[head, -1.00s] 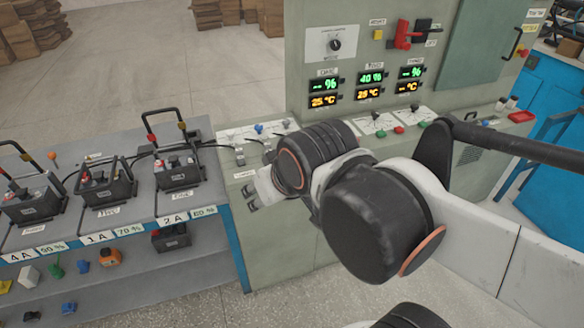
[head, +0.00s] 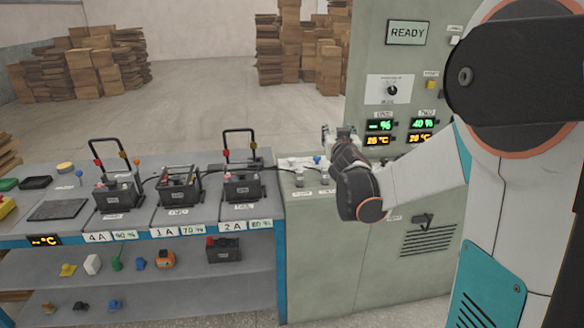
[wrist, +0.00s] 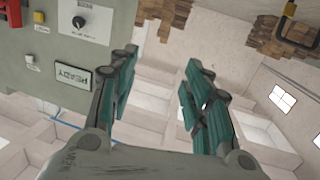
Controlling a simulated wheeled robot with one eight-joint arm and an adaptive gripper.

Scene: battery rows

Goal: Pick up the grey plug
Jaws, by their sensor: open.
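My gripper (wrist: 160,68) is open and empty in the wrist view, with teal pads on both fingers and nothing between them. In the head view it (head: 340,133) points upward above the left part of the console top, partly hidden by my own wrist. Small grey plug-like pieces (head: 299,180) sit on that console top, left of my gripper and apart from it. They are too small for me to tell which is the grey plug. A blue-topped piece (head: 317,160) stands close by.
The grey-green console (head: 370,270) with displays rises at the right. A workbench (head: 215,214) at the left carries several black batteries (head: 243,186) with upright handles and cables. Its shelf (head: 190,275) holds small coloured parts. Cardboard stacks (head: 105,62) stand far back on open floor.

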